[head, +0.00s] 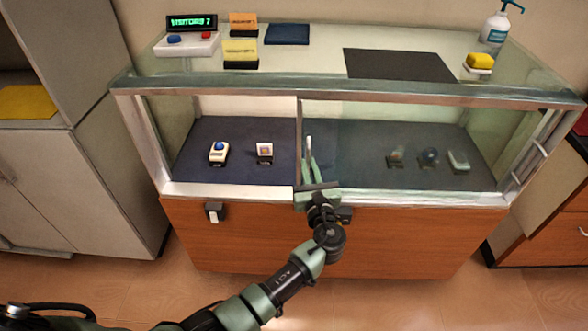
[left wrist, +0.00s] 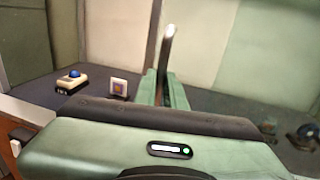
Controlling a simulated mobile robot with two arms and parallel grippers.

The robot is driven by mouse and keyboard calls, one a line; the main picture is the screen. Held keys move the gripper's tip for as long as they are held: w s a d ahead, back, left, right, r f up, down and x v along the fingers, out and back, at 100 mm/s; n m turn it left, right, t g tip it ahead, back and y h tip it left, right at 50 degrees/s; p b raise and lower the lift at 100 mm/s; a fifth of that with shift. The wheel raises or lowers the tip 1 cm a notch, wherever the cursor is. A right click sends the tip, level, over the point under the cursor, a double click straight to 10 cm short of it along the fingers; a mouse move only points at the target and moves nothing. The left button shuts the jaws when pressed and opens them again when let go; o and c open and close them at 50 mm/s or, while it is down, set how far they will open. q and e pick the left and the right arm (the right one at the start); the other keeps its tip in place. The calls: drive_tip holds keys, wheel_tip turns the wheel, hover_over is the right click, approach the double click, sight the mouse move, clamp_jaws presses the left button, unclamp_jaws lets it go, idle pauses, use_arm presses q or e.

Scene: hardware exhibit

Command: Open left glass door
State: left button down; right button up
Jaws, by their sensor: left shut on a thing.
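The glass display case (head: 330,88) stands ahead, with a metal frame and wooden base. Its left half looks clear, while the right half has a greenish glass tint. The left glass door (head: 319,120) seems to overlap the right half, its upright edge near the middle. My right gripper is not in view.
Inside stand a blue-button device (head: 219,152), a small framed item (head: 265,152) and several items at right. A black lock-like box (head: 214,212) is on the base's front. A grey cabinet (head: 100,170) stands at left. Bottle (head: 496,25) and signs are on top.

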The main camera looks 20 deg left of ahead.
use_arm(q)
drive_tip(key=shift+d, duration=0.2)
drive_tip(key=c, duration=1.5)
unclamp_jaws()
drive_tip(key=v, duration=0.7)
drive_tip(key=shift+s+d, duration=0.2)
drive_tip(key=shift+s, duration=0.1)
